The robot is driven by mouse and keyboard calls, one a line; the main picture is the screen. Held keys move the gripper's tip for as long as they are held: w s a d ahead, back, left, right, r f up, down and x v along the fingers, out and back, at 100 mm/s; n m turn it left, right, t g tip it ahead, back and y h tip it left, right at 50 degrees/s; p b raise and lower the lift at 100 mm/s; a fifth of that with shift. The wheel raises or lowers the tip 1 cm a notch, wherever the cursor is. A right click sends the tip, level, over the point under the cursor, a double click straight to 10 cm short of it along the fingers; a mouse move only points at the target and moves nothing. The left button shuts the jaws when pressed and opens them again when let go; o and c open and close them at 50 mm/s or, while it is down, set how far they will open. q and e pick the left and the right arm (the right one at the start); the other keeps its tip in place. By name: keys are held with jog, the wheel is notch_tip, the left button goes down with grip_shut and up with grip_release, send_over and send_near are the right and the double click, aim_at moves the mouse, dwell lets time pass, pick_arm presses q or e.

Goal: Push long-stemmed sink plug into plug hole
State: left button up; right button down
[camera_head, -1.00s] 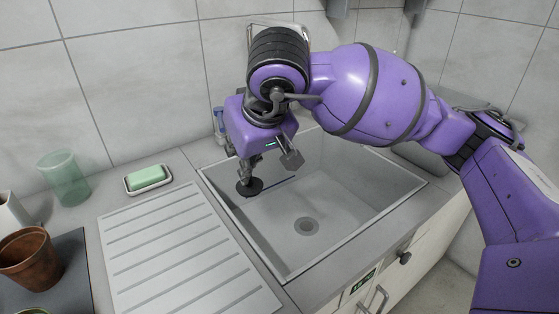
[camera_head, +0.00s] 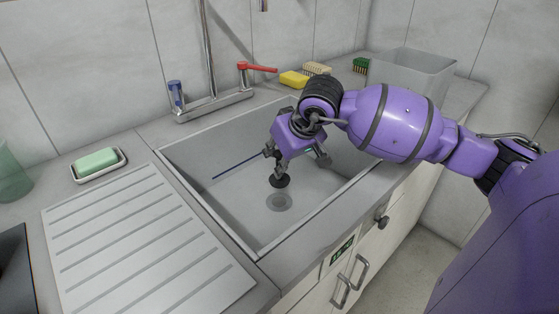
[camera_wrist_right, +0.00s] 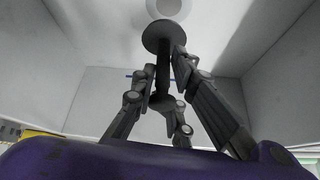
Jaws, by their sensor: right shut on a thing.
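My right gripper (camera_head: 282,167) is shut on the long-stemmed black sink plug (camera_head: 280,181) and holds it inside the sink, disc downward. In the right wrist view the plug's dark stem (camera_wrist_right: 163,78) runs between the fingers of the right gripper (camera_wrist_right: 165,85) to its round disc (camera_wrist_right: 157,36). The round plug hole (camera_head: 279,202) is in the sink floor, just below the disc in the head view. It shows as a pale ring (camera_wrist_right: 168,8) past the disc in the wrist view. The disc looks apart from the hole; the exact gap is unclear. My left gripper is not in view.
The sink (camera_head: 180,165) has raised walls around the gripper, and a thin blue line lies along its back left. A tap (camera_head: 212,105) with a red lever stands behind. The ribbed drainboard (camera_head: 140,240) and green soap (camera_head: 96,160) are left. A grey bin (camera_head: 410,75) stands right.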

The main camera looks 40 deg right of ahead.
aim_at(282, 179)
jog(key=shift+d, duration=0.1)
notch_tip(282, 179, down, 5)
jog(key=b, duration=0.4)
jog(key=shift+f, duration=0.35)
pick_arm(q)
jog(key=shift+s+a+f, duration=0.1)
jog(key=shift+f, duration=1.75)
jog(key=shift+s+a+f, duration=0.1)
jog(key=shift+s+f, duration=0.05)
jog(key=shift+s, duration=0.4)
pick_arm(e)
jog(key=shift+f, duration=0.25)
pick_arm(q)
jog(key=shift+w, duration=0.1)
pick_arm(e)
jog(key=shift+f, duration=0.2)
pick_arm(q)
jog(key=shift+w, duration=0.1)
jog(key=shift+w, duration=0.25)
pick_arm(e)
jog(key=shift+y, duration=0.3)
jog(key=shift+f, duration=0.2)
